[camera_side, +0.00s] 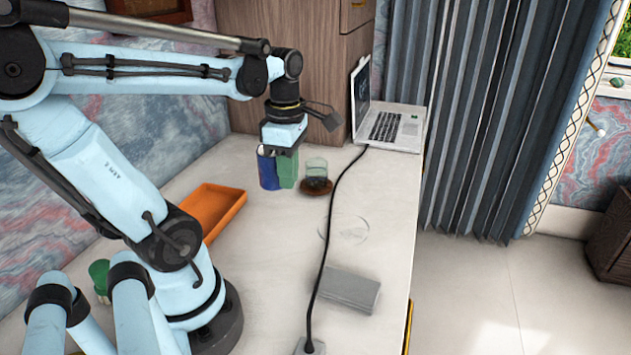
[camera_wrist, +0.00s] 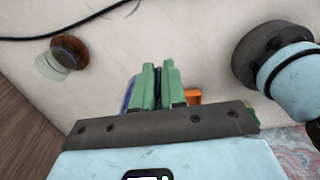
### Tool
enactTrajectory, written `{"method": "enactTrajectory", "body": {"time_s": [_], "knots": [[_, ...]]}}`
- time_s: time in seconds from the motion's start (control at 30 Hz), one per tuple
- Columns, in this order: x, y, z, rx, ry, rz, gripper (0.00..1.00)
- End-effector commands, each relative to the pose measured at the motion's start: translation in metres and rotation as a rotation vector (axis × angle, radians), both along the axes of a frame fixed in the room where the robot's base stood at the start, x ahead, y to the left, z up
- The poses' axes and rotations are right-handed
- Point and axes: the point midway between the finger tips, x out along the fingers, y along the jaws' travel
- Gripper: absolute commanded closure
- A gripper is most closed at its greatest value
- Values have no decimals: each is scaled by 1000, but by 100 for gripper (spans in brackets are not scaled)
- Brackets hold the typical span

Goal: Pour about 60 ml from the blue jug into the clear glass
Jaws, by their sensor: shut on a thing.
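The blue jug (camera_side: 267,170) stands upright at the far part of the desk, partly hidden by my green fingers. A strip of it shows behind them in the wrist view (camera_wrist: 128,93). My gripper (camera_side: 287,172) points down and is shut on the jug; its fingers also show in the wrist view (camera_wrist: 154,75). I cannot tell whether the jug touches the desk. The clear glass (camera_side: 316,166) stands upright just right of my gripper, on a round brown coaster (camera_side: 305,188). Its lower part looks dark; I cannot tell whether that is liquid. The glass is at the left in the wrist view (camera_wrist: 48,67).
An orange tray (camera_side: 207,212) lies left of the jug. A black cable (camera_side: 325,235) runs along the desk, right of the glass. A laptop (camera_side: 388,127) stands behind at the right. A grey flat block (camera_side: 348,289) lies near the front.

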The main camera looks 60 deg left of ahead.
Motion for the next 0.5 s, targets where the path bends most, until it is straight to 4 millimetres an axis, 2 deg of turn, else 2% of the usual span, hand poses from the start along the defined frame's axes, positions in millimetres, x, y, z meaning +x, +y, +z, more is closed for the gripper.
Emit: {"method": "enactTrajectory", "body": {"time_s": [0.5], "knots": [[42, 53, 16, 0, 0, -571, 100]]}}
